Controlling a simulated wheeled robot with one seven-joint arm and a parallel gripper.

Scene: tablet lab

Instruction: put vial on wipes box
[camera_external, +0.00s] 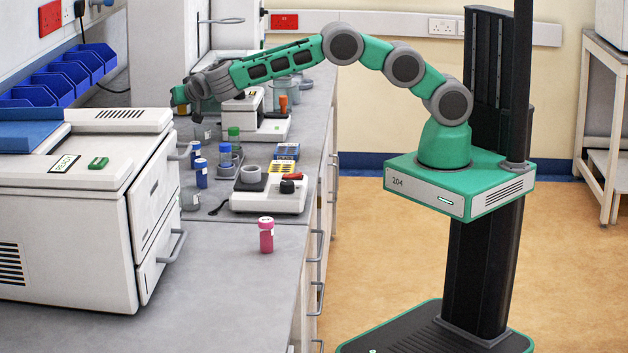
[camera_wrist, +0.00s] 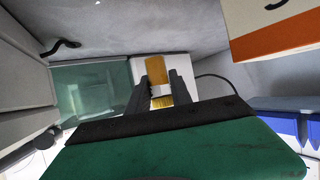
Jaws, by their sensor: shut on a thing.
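My gripper (camera_wrist: 161,92) is shut on an amber vial (camera_wrist: 157,68) with a pale band around its middle, seen between the dark fingers in the wrist view. In the external view my gripper (camera_external: 198,105) is over the far part of the bench, and the vial cannot be made out clearly there. A white box with an orange band (camera_wrist: 270,42), which looks like the wipes box, shows at the upper right of the wrist view, apart from the vial. I cannot pick out this box in the external view.
A white oven-like machine (camera_external: 75,210) fills the bench's near left. Blue bins (camera_external: 78,72) hang on the wall.

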